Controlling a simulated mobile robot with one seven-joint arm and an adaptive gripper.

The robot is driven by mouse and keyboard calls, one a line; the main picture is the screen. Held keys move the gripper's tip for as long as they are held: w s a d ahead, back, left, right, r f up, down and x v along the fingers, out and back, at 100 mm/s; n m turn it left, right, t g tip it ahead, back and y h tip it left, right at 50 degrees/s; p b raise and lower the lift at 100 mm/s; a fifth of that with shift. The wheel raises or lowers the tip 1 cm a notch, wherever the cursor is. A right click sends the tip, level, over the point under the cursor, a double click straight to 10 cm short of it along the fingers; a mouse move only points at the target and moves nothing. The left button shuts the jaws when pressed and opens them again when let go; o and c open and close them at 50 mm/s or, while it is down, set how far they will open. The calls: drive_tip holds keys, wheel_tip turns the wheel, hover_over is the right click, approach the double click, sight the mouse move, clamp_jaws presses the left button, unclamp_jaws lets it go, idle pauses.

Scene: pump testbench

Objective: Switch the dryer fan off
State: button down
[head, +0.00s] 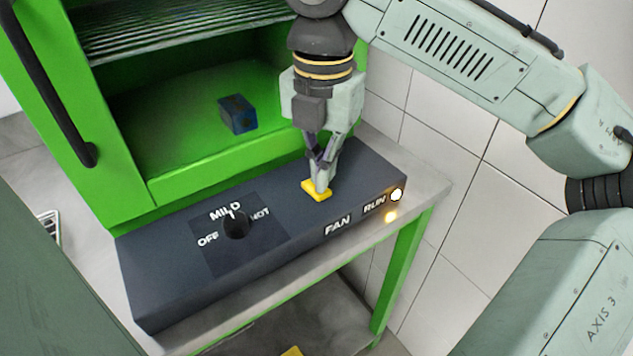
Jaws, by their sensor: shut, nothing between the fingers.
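The dryer's dark control panel (290,252) lies along the front of the green dryer (170,205). A yellow fan switch (311,190) sits on its top, above the white FAN label (337,225). My gripper (321,190) points down with its fingers shut and empty. Its fingertips are at the yellow switch and hide part of it; they look to be touching it, but I cannot tell if they press it. The RUN lamp (397,195) at the panel's right end glows.
A black knob (236,224) marked OFF, MILD and HOT stands on the panel's left, pointing near MILD. A blue block (238,114) lies inside the open dryer below a wire rack (180,30). A dark handle (60,100) is at left. A tiled wall (440,150) stands at right.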

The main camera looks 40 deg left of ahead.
drive_tip(key=shift+f+b, duration=0.45)
drive_tip(key=shift+f, duration=0.65)
idle(0.3)
drive_tip(key=shift+r, duration=0.15)
wheel_tip(320, 180, up, 7)
drive_tip(key=p, duration=0.8)
drive_tip(key=shift+f, duration=0.2)
idle(0.4)
